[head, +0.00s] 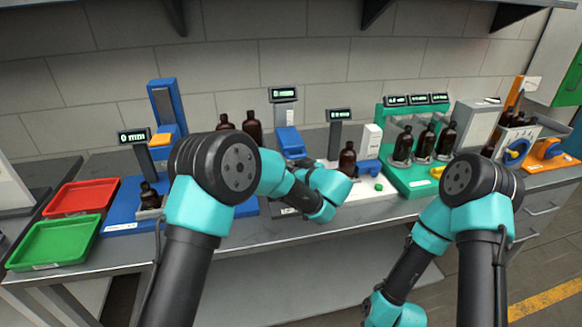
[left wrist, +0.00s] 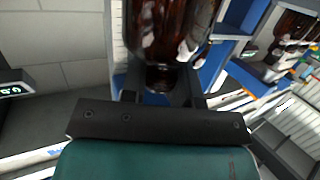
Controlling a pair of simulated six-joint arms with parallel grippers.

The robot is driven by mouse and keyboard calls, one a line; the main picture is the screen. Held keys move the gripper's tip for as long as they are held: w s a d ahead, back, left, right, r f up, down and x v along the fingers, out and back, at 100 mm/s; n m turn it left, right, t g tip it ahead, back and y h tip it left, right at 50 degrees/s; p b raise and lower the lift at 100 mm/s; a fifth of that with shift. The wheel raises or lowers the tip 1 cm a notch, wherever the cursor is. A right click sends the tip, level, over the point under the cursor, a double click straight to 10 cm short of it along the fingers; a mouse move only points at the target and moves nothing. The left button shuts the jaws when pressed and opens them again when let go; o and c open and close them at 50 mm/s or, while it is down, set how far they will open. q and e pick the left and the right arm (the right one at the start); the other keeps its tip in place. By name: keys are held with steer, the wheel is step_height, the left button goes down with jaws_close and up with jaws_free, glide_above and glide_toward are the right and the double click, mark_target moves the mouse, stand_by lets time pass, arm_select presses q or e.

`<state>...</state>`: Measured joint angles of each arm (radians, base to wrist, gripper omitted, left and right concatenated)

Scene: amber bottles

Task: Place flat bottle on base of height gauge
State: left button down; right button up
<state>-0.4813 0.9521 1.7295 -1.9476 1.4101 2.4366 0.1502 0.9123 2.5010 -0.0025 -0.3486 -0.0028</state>
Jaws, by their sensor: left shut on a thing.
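My left gripper (left wrist: 163,98) is shut on an amber bottle (left wrist: 168,30), which fills the top middle of the left wrist view; its full outline is cut off. In the head view my left wrist hangs over the front middle of the bench, and an amber bottle (head: 347,158) shows just above it; I cannot tell for certain that it is the held one. A gauge with a "0 mm" display (head: 133,136) stands at the left on a blue base (head: 122,212). A small dark bottle (head: 150,196) sits in a grey holder there. My right gripper is out of view.
A red tray (head: 81,196) and a green tray (head: 55,241) lie at the far left. Two amber bottles (head: 252,128) stand behind my left arm. A green station (head: 412,178) with several bottles stands right of centre. A bare strip runs along the bench's front edge.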

arm_select(q)
steer(key=shift+r+x, duration=0.2)
steer(key=shift+x, duration=0.75)
steer(key=shift+f, duration=0.25)
steer(key=c, duration=0.9)
jaws_free()
steer(key=shift+o, duration=0.2)
steer(key=shift+s+r, duration=0.1)
steer(key=shift+r, duration=0.1)
steer(key=v, duration=1.1)
steer(key=shift+s+d, duration=0.25)
steer(key=shift+s, duration=0.1)
